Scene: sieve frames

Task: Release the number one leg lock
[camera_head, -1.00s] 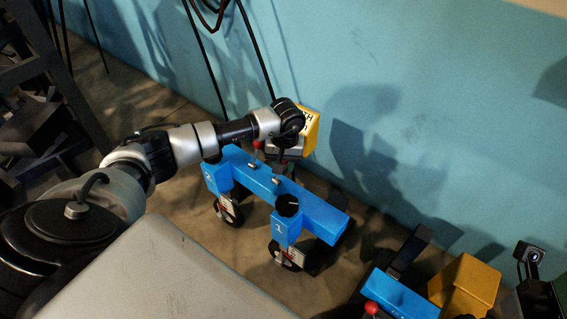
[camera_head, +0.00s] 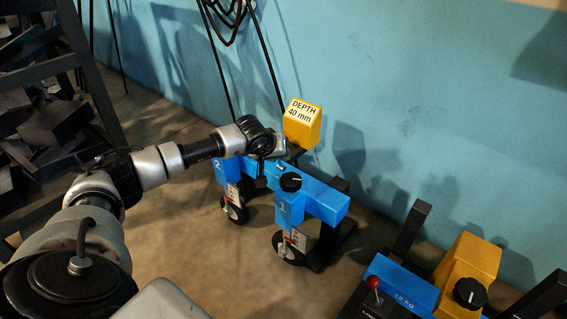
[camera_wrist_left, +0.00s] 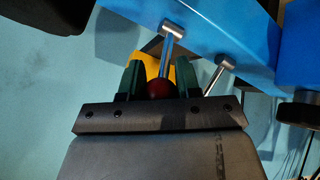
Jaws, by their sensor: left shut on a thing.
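A blue beam (camera_head: 325,195) carries a leg marked 1 (camera_head: 284,208) nearer me and a leg marked 2 (camera_head: 221,168) farther left. A black knob (camera_head: 291,182) sits on the beam above leg 1. My left gripper (camera_head: 277,152) is at the beam's far side, beside the yellow block. In the left wrist view my gripper's green fingers (camera_wrist_left: 161,80) are shut on a red ball knob (camera_wrist_left: 161,90) on a metal lever (camera_wrist_left: 168,50) that rises from the blue body. A second metal lever (camera_wrist_left: 219,74) stands apart to its right. The gripper hides the lever in the head view.
A yellow block (camera_head: 302,125) reading "DEPTH 40 mm" stands behind the beam, before the blue wall. Wheels (camera_head: 284,246) sit under the legs. Another blue unit (camera_head: 405,286) with a red-knobbed lever (camera_head: 374,283) and yellow block is at lower right. A dark rack (camera_head: 50,110) stands left.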

